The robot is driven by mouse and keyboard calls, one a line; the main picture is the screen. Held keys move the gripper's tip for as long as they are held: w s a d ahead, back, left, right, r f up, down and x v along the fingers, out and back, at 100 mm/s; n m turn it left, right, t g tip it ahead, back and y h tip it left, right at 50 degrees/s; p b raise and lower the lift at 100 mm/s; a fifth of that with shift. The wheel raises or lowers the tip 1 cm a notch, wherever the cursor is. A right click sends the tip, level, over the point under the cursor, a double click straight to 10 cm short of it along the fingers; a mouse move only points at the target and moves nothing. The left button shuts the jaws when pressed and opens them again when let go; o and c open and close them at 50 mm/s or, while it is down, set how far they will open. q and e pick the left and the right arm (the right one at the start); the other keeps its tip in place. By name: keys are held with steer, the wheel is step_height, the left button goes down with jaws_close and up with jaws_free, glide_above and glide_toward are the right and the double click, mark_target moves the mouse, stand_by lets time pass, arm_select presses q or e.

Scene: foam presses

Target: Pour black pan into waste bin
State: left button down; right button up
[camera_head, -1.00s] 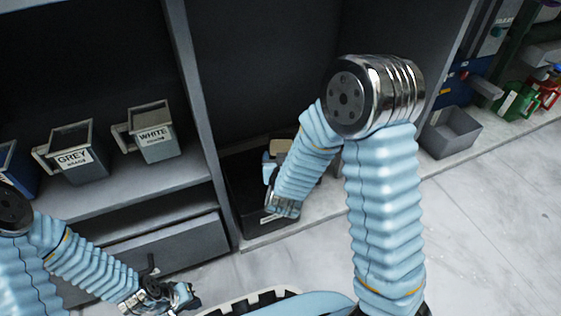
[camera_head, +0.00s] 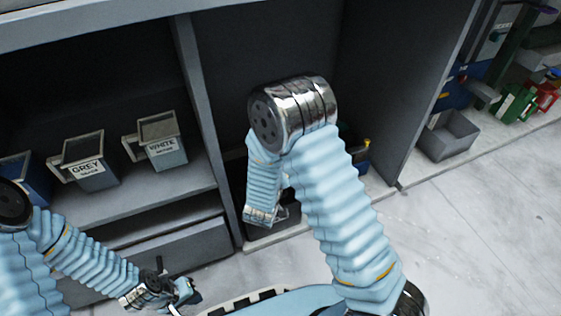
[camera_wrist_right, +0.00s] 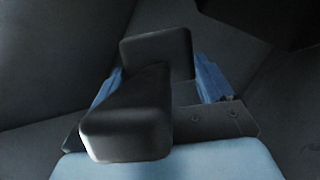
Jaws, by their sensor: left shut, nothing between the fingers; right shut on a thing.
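In the right wrist view, a dark piece (camera_wrist_right: 125,125), apparently the handle of the black pan, lies between the blue fingers of my right gripper (camera_wrist_right: 155,85), which is shut on it. The rest of the pan is hard to tell from the dark background. In the head view, my right forearm hides the pan and most of that gripper. The arm reaches into the lower bay over a black bin (camera_head: 233,188), apparently the waste bin, largely covered by the arm. My left gripper (camera_head: 186,292) is shut and empty, low in front of the drawer.
The GREY pan (camera_head: 90,165) and the WHITE pan (camera_head: 160,143) stand on the left shelf, with a blue pan (camera_head: 25,180) at the far left. A drawer (camera_head: 150,250) is below. A grey open box (camera_head: 448,138) stands right of the bay's side wall. The floor at right is clear.

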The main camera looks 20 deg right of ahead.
steer(key=shift+a+n+h, duration=0.3)
steer(key=shift+n+h, duration=0.2)
steer(key=shift+n, duration=0.3)
steer(key=a+n+t+h, duration=0.1)
steer(key=n, duration=0.3)
steer(key=w+a+f+n+t+h, duration=0.1)
steer(key=n, duration=0.3)
steer(key=a+f+n+t+h, duration=0.1)
steer(key=n+h, duration=0.1)
steer(key=n, duration=0.1)
steer(key=shift+w+a+f+n, duration=0.1)
steer(key=shift+w+f+n, duration=0.05)
steer(key=shift+n, duration=0.25)
